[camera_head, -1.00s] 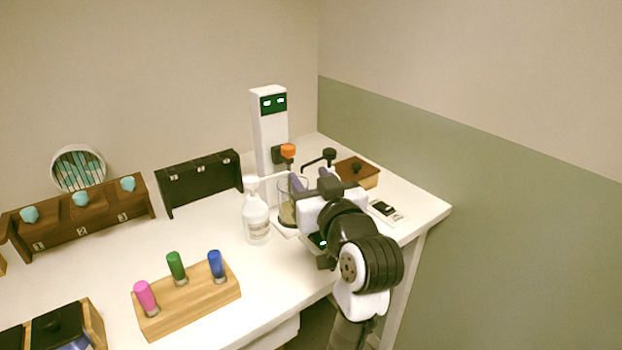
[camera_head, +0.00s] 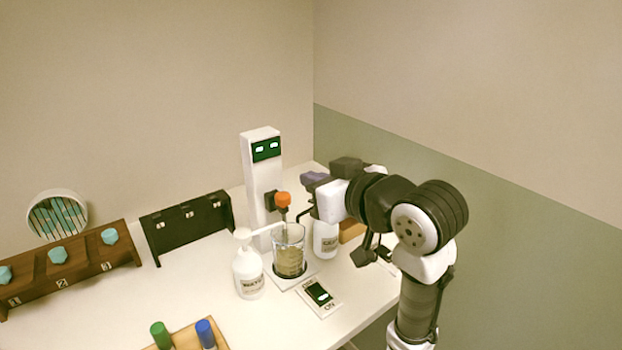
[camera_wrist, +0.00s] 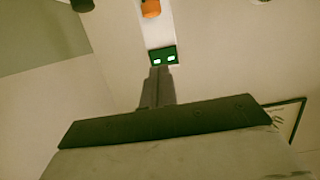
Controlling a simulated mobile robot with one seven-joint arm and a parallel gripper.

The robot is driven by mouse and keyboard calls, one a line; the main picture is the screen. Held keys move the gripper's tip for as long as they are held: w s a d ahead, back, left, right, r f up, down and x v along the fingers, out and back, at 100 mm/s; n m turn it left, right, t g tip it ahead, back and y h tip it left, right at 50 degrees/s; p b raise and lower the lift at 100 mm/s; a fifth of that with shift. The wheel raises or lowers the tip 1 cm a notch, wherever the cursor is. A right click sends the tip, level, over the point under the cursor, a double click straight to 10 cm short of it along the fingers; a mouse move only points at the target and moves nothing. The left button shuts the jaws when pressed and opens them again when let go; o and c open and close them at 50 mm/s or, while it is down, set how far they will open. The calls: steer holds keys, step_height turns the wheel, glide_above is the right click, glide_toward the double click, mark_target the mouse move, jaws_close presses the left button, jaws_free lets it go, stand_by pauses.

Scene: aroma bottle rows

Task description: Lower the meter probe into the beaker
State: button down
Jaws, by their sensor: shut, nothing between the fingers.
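The meter is a white column (camera_head: 263,180) with a green display (camera_head: 266,150), which also shows in the wrist view (camera_wrist: 164,57). An orange knob (camera_head: 283,198) sits on a dark carriage on its front; it shows at the wrist view's top edge (camera_wrist: 151,8). A short stem hangs below the knob over the beaker; I cannot make out the probe's tip. The glass beaker (camera_head: 289,258) stands below, holding brownish contents. My gripper (camera_head: 312,179) is to the right of the column, slightly above the knob and apart from it. Its fingers (camera_wrist: 157,85) are together and empty.
A white pump bottle (camera_head: 248,272) stands left of the beaker, and another bottle (camera_head: 325,240) right of it, below my gripper. A switch plate (camera_head: 319,295) lies in front. A black rack (camera_head: 187,228) and wooden rack (camera_head: 70,262) stand left. A wall is close on the right.

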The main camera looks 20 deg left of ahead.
steer(key=p+x, duration=0.2)
steer(key=x, duration=0.6)
glide_above(287, 208)
steer(key=s+d, duration=0.1)
steer(key=s, duration=0.1)
steer(key=shift+w+d+f, duration=0.1)
steer(key=shift+w+f, duration=0.05)
steer(key=shift+f, duration=0.85)
steer(key=shift+w+d+f, duration=0.1)
steer(key=shift+f, duration=0.9)
step_height(287, 208, down, 4)
steer(key=shift+f+b, duration=0.1)
steer(key=shift+b, duration=1.1)
